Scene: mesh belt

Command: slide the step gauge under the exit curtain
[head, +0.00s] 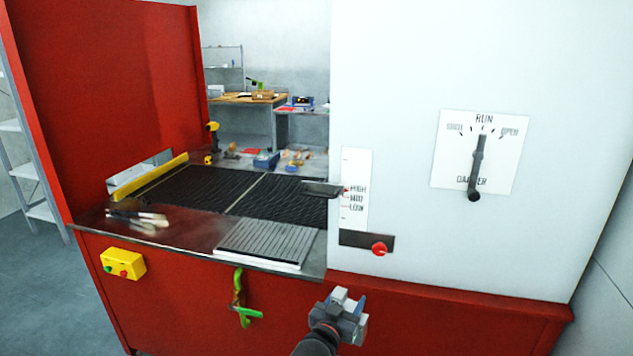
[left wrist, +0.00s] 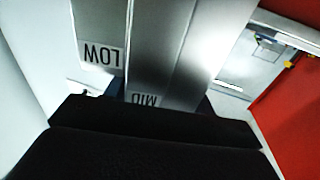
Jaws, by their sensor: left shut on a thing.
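My left gripper (head: 340,312) is in front of the machine's red lower front, below the white housing. It is shut on the step gauge (left wrist: 160,45), a grey metal piece with stepped faces marked LOW and MID, upside down in the left wrist view. The gripper's dark fingers (left wrist: 145,140) fill the bottom of that view. In the head view the gauge is small and hard to tell from the gripper. The black mesh belt (head: 198,190) runs right, behind the white housing (head: 400,90). The exit curtain cannot be made out. My right gripper is not in view.
A ribbed grey plate (head: 265,243) lies at the belt's front edge. A dark lever (head: 320,188) juts beside a HIGH, MID, LOW scale (head: 355,175). A red knob (head: 379,249) sits below it. A green handled tool (head: 242,305) hangs on the red front, left of my gripper.

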